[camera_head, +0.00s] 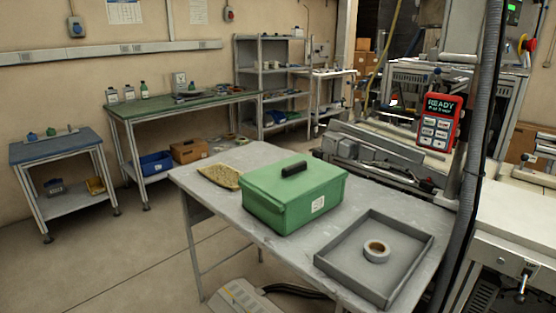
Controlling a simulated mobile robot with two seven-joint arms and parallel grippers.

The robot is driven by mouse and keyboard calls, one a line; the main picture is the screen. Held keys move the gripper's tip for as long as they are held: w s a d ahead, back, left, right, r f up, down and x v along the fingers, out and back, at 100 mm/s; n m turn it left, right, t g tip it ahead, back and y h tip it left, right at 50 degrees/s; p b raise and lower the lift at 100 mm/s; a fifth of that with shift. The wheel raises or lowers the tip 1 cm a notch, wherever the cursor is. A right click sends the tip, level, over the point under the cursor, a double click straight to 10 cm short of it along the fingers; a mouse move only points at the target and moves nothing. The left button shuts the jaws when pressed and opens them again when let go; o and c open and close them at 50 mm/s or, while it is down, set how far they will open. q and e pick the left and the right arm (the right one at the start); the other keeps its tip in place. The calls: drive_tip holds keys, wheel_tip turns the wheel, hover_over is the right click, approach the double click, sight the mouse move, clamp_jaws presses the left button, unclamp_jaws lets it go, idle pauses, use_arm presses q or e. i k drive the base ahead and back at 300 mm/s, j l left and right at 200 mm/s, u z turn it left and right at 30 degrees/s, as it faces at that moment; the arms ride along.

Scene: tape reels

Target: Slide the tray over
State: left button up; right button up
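A grey square tray (345,262) with low walls lies at the front right end of the grey table. One tape reel (376,252), a pale ring with a brown core, lies flat in it. The tray sits close to the table's right edge and apart from the green box. Neither my left nor my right gripper shows in the head view.
A closed green box (290,198) with a black handle stands mid-table on the grey table (285,252). A yellowish patterned pad (220,176) lies behind it at left. A red control panel (438,121) and machinery stand beyond the table's right side. The table's front left strip is clear.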

sight(342, 258)
drive_tip(key=j+z, duration=0.15)
drive_tip(key=z, duration=0.2)
drive_tip(key=i+j+z, duration=0.1)
drive_tip(key=z, duration=0.3)
drive_tip(key=j+z, duration=0.6)
drive_tip(key=k+j+z, duration=0.25)
drive_tip(key=j, duration=0.6)
drive_tip(key=k+j+z, duration=0.1)
drive_tip(key=j, duration=0.35)
drive_tip(key=k+j, duration=0.15)
drive_tip(key=j, duration=0.65)
drive_tip(key=i+l, duration=0.45)
